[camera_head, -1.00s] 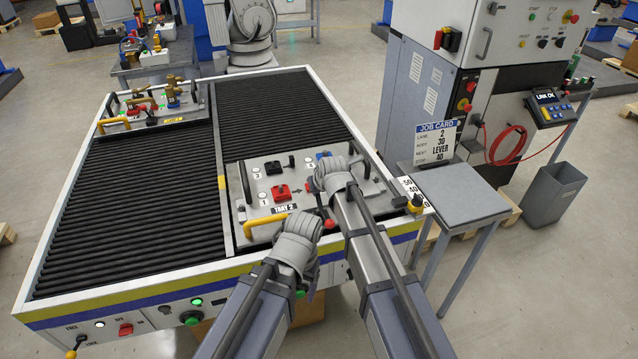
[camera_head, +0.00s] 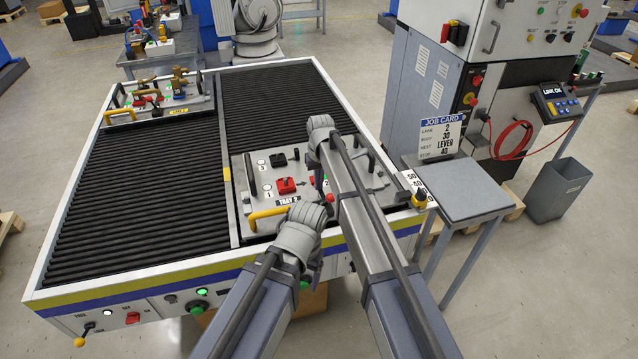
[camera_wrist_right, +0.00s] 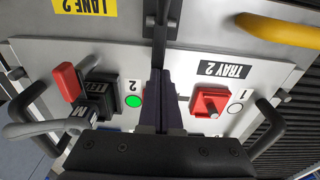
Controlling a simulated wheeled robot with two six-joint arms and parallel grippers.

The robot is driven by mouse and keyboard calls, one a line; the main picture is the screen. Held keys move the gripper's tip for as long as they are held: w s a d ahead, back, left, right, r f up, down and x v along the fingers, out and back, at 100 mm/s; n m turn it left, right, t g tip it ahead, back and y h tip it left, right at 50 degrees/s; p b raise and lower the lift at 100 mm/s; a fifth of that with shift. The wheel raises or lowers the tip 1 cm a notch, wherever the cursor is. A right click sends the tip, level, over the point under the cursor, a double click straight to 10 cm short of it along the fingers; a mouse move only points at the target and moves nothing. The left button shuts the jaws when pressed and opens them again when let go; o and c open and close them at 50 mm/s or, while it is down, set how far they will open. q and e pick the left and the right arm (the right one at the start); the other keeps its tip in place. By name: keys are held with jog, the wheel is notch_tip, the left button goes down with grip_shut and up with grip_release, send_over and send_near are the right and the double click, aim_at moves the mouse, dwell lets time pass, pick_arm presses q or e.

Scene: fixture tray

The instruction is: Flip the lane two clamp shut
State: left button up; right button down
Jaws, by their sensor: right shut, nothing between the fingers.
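A yellow bent bar (camera_head: 267,214) runs along the near left edge of the lane two tray (camera_head: 245,190), and it also shows at the upper right of the right wrist view (camera_wrist_right: 280,28). My right gripper (camera_wrist_right: 158,75) is shut and empty, pointing down over the tray near spot 2, left of the bar in the wrist view. In the head view its fingers are mostly hidden behind its arm. My left gripper (camera_head: 316,264) hangs at the bench's near edge; its opening is unclear.
A red block (camera_head: 285,186) sits at spot 1 and a black one (camera_head: 278,160) at spot 3. A red-handled lever (camera_wrist_right: 67,82) stands at left in the wrist view. A job card (camera_head: 440,137) stands on the grey side table (camera_head: 460,190).

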jog(key=shift+r, duration=0.1)
dwell(0.7)
jog(key=shift+w+r+p, duration=0.1)
jog(key=shift+r+p, duration=0.4)
jog(key=shift+p, duration=0.2)
notch_tip(320, 180, up, 13)
jog(key=p, duration=1.2)
jog(key=shift+p, duration=0.4)
jog(key=shift+f, duration=0.1)
